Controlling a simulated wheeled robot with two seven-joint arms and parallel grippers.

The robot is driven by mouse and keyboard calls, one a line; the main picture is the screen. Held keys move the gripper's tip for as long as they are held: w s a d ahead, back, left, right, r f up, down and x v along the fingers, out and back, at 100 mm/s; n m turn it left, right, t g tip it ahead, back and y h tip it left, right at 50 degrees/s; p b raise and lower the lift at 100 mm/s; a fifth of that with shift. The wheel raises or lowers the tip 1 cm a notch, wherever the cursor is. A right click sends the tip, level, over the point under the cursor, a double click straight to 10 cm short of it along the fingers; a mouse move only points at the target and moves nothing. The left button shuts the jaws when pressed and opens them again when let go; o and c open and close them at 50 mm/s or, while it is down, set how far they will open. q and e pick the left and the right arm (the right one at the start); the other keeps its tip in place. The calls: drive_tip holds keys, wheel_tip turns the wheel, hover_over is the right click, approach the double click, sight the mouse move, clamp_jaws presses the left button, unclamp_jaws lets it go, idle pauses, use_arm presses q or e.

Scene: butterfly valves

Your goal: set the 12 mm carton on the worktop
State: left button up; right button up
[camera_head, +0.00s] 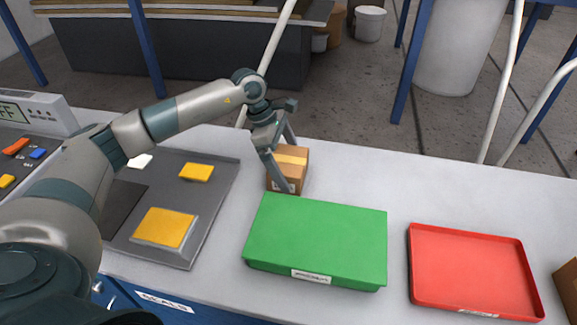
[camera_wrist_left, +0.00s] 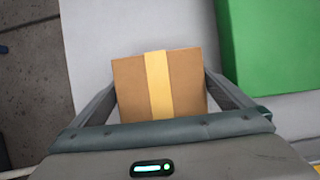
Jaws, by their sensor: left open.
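A brown carton with a yellow tape strip (camera_head: 291,160) stands on the pale worktop (camera_head: 345,175), just behind the green box. The carton also shows in the left wrist view (camera_wrist_left: 130,85), between my left gripper's two fingers. My left gripper (camera_head: 288,165) is open, with a finger on either side of the carton. I cannot tell whether the fingers touch it. The carton's label is too small to read. The right gripper is not in view.
A green box (camera_head: 315,240) stands right in front of the carton. A red tray (camera_head: 470,270) is at the right, with part of another brown box (camera_head: 568,290) at the edge. A grey panel with yellow pads (camera_head: 205,215) lies at the left. The worktop behind the red tray is clear.

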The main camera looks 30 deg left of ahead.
use_arm(q)
drive_tip(key=shift+f, duration=0.1)
idle(0.4)
drive_tip(key=c, duration=1.7)
drive_tip(key=shift+r, duration=0.2)
